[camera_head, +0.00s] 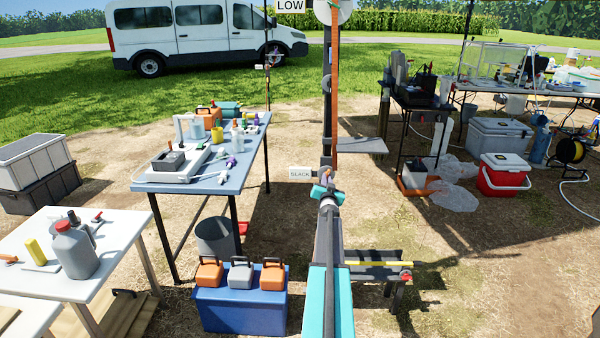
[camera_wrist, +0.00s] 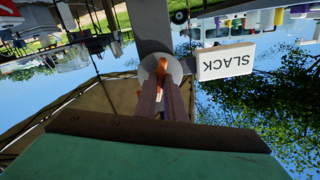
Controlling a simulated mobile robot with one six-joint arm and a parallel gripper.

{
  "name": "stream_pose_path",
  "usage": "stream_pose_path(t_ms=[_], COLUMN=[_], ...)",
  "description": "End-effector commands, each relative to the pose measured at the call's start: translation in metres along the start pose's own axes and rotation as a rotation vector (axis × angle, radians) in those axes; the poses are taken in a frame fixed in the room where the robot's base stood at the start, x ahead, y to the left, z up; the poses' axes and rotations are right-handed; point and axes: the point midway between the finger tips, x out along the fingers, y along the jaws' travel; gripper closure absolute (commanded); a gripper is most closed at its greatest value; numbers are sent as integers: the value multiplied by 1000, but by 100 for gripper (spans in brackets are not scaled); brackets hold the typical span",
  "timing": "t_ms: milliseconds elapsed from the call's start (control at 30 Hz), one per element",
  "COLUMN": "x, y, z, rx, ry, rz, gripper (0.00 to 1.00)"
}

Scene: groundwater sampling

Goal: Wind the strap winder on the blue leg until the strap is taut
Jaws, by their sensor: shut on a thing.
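The orange strap (camera_head: 338,90) runs up a dark upright post (camera_head: 327,110) in the head view. A white tag reading SLACK (camera_head: 300,173) sits at the post's left, and it shows upside down in the wrist view (camera_wrist: 226,62). My gripper (camera_head: 327,183) is at the post just below and right of the tag, hiding most of the winder. In the wrist view my gripper (camera_wrist: 163,80) is shut on a small orange part in front of the pale round winder (camera_wrist: 179,69). I cannot make out any blue on the leg here.
A blue-topped table (camera_head: 200,180) with sampling gear stands left of the post. A blue cooler (camera_head: 240,310) with several small cases is below it. A grey shelf (camera_head: 362,146) juts right from the post. A red cooler (camera_head: 503,175) stands farther right. Bare ground lies at lower right.

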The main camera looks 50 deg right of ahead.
Motion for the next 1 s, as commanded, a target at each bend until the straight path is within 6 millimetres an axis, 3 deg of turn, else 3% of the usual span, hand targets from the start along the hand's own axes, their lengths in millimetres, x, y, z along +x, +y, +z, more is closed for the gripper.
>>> stream_pose_path(t_ms=[1000], x=[0], y=[0], z=[-1], rx=[677], ry=[0], rz=[1], gripper=[100])
